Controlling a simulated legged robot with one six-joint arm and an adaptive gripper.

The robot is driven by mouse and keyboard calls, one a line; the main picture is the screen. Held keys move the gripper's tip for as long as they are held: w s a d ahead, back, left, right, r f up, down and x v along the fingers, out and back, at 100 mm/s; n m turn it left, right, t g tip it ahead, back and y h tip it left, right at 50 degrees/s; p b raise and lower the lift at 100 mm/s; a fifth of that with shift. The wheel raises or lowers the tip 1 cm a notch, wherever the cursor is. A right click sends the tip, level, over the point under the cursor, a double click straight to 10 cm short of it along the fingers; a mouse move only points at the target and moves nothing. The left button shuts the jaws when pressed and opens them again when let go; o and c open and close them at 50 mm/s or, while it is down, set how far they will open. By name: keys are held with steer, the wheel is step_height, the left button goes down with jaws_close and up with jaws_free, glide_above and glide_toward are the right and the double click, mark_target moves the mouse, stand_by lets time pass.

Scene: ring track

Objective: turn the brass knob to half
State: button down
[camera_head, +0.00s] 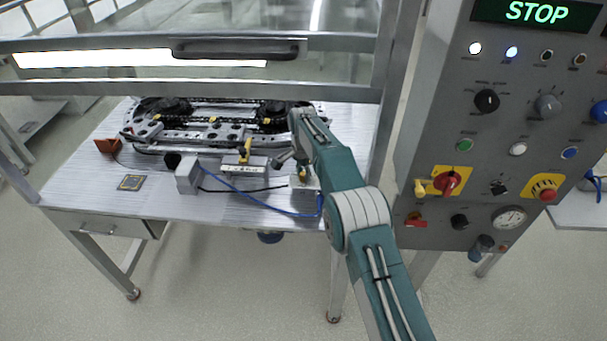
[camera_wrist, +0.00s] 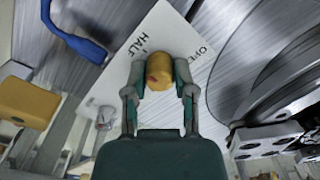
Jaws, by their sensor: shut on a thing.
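The brass knob (camera_wrist: 158,72) sits between the two fingertips of my gripper (camera_wrist: 160,80) in the wrist view. The fingers are shut on its sides, and a small reddish mark shows on the knob. Under it is a white label plate (camera_wrist: 165,30). The word HALF lies just above and left of the knob, and OPEN lies to its upper right. Any other label is hidden. In the head view my gripper (camera_head: 291,156) reaches down at the right front of the bench, with the knob (camera_head: 302,174) small and partly hidden.
A blue cable (camera_head: 262,202) runs along the bench (camera_head: 140,207) in front. A grey box with a yellow handle (camera_head: 245,160) stands left of my gripper. A ring track (camera_head: 215,130) lies behind. A control panel (camera_head: 500,130) reading STOP stands at right.

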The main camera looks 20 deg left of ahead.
mark_target(302, 172)
steer(key=shift+s+a+f, duration=0.1)
steer(key=shift+f, duration=0.15)
steer(key=shift+c, duration=2.2)
jaws_free()
steer(key=shift+a, duration=0.15)
steer(key=shift+r, duration=0.1)
steer(key=shift+r, duration=0.15)
steer(key=shift+w+r, duration=0.2)
steer(key=shift+r, duration=3.3)
